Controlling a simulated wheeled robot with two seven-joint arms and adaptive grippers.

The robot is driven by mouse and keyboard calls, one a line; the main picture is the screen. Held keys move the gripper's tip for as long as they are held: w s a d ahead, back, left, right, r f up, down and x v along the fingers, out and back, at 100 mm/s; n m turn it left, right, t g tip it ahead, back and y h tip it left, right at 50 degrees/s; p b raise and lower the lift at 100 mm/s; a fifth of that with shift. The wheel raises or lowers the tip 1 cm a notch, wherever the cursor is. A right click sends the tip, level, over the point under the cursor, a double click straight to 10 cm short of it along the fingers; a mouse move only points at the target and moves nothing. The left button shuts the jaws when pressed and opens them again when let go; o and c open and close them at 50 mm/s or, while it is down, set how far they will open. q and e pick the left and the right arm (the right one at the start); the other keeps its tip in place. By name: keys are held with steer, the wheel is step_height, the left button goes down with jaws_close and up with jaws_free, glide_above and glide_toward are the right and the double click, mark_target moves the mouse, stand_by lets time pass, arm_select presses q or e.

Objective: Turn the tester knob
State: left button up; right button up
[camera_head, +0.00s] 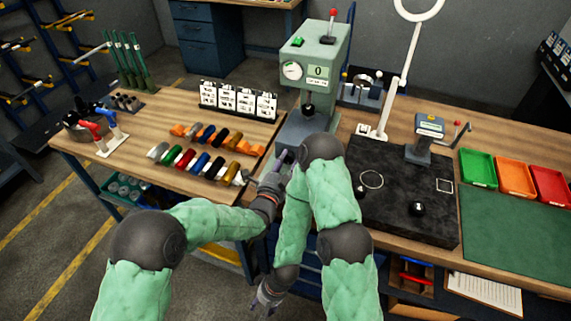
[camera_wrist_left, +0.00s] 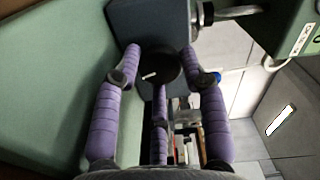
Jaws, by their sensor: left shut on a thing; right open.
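The green hardness tester (camera_head: 318,62) stands at the back of the bench, with a round dial, a display reading 0 and a red-tipped lever on top. Its grey base (camera_head: 300,132) reaches toward me. My left gripper (camera_head: 285,160) is at the front left of this base. In the left wrist view, the purple fingers of my left gripper (camera_wrist_left: 163,78) are closed around a dark round knob (camera_wrist_left: 160,68) with a white mark. My right gripper (camera_head: 266,296) is open and empty, low in front of the bench.
Several coloured cylinders (camera_head: 186,160) lie on the left bench, with white label cards (camera_head: 238,101) behind. A black plate (camera_head: 400,200) with a small instrument (camera_head: 428,135) lies right of my arms. Green, orange and red trays (camera_head: 514,177) stand farther right, above a green mat (camera_head: 510,232).

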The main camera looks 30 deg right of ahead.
arm_select(q)
steer(key=m+b, duration=0.2)
steer(key=shift+f+b, duration=0.2)
steer(key=shift+b, duration=0.15)
steer(key=shift+r+m+b, duration=0.1)
steer(key=shift+m+b, duration=0.35)
steer(key=shift+m, duration=0.05)
steer(key=o, duration=1.1)
steer(key=v, duration=1.2)
steer(key=shift+w, duration=0.1)
